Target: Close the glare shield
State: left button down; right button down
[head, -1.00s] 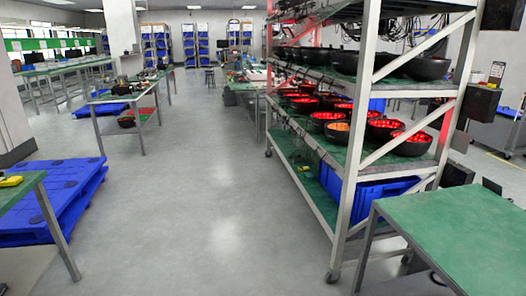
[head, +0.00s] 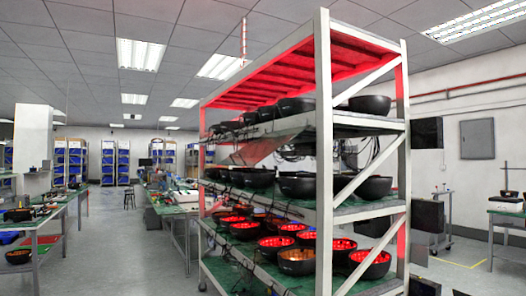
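A tall white metal rack (head: 323,150) stands right of centre, with red light glowing under its top. A tilted reddish panel (head: 258,150) shows between the upper shelves, toward the rack's far left part. It may be the glare shield, but I cannot tell for certain, and bowls and shelf edges partly hide it. Black bowl-shaped units (head: 297,187) stand on the shelves. Several on the lower shelf glow red inside (head: 277,241). Neither of my grippers is in view.
Open grey floor (head: 120,250) runs along the rack's left side. Workbenches stand at the left (head: 40,235) and behind the rack (head: 165,210). Blue-bin shelves (head: 115,163) line the back wall. A small table (head: 505,217) stands at the far right.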

aim_at(253, 153)
jog(key=i+j+z, duration=0.2)
jog(key=i+j, duration=0.3)
jog(key=i+j+z, duration=0.2)
jog(key=i+j, duration=0.3)
jog(key=j, duration=0.1)
